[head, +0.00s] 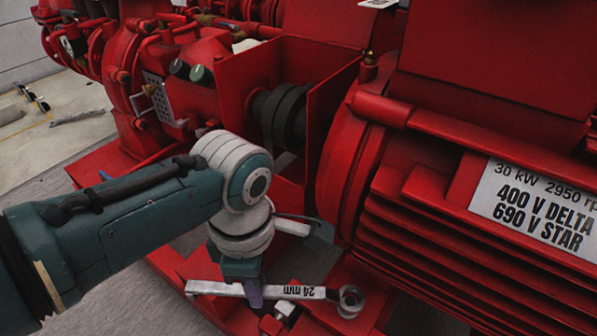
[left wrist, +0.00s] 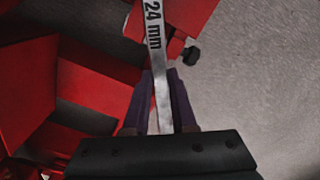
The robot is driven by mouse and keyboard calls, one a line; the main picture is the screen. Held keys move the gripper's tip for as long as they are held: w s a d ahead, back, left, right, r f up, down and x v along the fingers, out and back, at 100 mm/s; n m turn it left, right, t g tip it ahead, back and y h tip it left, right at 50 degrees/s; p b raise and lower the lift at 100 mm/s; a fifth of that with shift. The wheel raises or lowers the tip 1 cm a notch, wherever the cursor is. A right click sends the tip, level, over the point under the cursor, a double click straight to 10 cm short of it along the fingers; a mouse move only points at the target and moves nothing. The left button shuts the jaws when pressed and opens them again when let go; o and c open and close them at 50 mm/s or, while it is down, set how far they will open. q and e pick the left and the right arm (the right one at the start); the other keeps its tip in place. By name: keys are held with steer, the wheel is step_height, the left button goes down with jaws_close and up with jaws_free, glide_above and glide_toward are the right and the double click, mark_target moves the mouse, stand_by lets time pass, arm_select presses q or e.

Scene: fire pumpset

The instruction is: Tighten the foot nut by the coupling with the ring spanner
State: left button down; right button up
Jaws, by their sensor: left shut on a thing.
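The ring spanner (head: 213,288) is a flat steel bar marked "24 mm" with a ring end (head: 350,301) at its right. My left gripper (head: 253,295) points down and is shut on the spanner's shank. In the left wrist view the shank (left wrist: 162,95) runs up between the purple fingers (left wrist: 160,105). The ring lies low beside the motor's foot; I cannot tell whether it is around a nut. A small pale block, perhaps a nut (head: 285,308), shows just below the shank. The black coupling (head: 284,115) sits inside its red guard, above and behind. My right gripper is out of view.
The red finned motor (head: 460,250) closely bounds the right side. The red guard wall (head: 330,110) stands behind my wrist. The pump (head: 160,80) is at the upper left. Open grey floor (head: 60,145) shows at the far left.

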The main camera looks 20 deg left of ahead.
arm_select(q)
steer(key=shift+f+b, duration=0.95)
steer(key=shift+f, duration=0.25)
steer(key=shift+w, duration=0.15)
steer(key=shift+w+a+m+b, duration=0.1)
steer(key=shift+w+m+b, duration=1.85)
steer(key=shift+w+m, duration=0.35)
steer(key=shift+s+n+p, duration=0.25)
steer(key=shift+n+p, duration=0.15)
steer(key=shift+p, duration=0.2)
steer(key=shift+r, duration=0.1)
step_height(320, 180, up, 5)
steer(key=p, duration=0.5)
